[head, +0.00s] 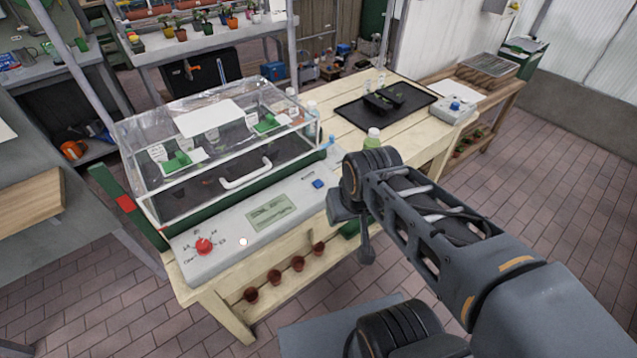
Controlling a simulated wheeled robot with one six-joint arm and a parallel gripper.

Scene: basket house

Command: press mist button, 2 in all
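A clear-lidded propagator (225,130) stands on the wooden bench, with a grey control panel (285,222) along its front. Another blue button (455,105) sits on a grey box at the bench's far right. Labels are too small to read, so I cannot tell which is the mist button. My gripper (362,240) hangs right of the panel, apart from the panel's blue button; its fingers are not clear.
The bench (425,153) also carries a black tray (385,110) and a green-capped bottle (373,138) close behind my arm. The propagator's white handle (246,174) juts forward. Tiled floor (560,190) is clear at right.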

